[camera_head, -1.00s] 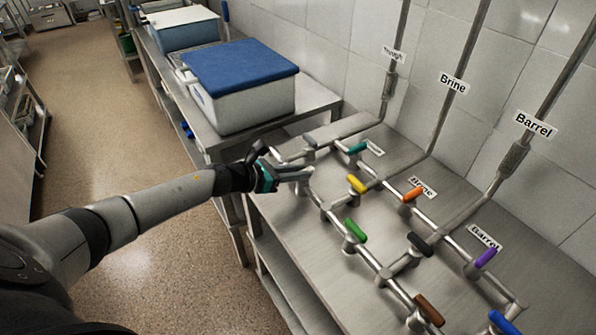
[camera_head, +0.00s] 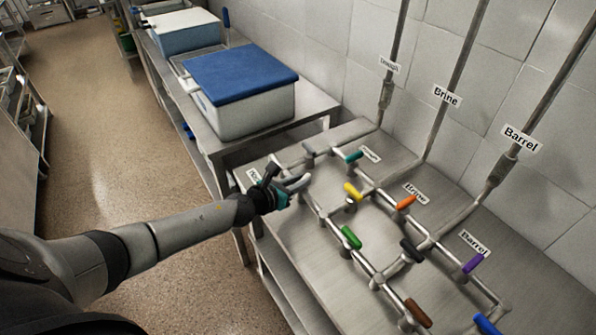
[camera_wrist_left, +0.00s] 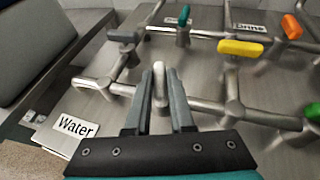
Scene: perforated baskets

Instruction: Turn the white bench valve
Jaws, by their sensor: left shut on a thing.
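The white bench valve handle (camera_wrist_left: 160,84) stands between the two fingers of my left gripper (camera_wrist_left: 161,95) in the left wrist view. The fingers are shut on it. In the head view, my left gripper (camera_head: 286,194) reaches in from the left at the near left corner of the pipework, and the white handle (camera_head: 300,183) shows just past its fingers. A "Water" label (camera_wrist_left: 75,125) lies on the bench left of this valve. Part of the handle is hidden by the fingers. My right gripper is not in view.
Other valves stand close by on the pipes: teal (camera_head: 353,156), grey (camera_head: 308,150), yellow (camera_head: 352,191), green (camera_head: 350,237) and orange (camera_head: 405,202). A blue-lidded box (camera_head: 243,105) stands on the table behind. The tiled wall with upright pipes bounds the bench's far side.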

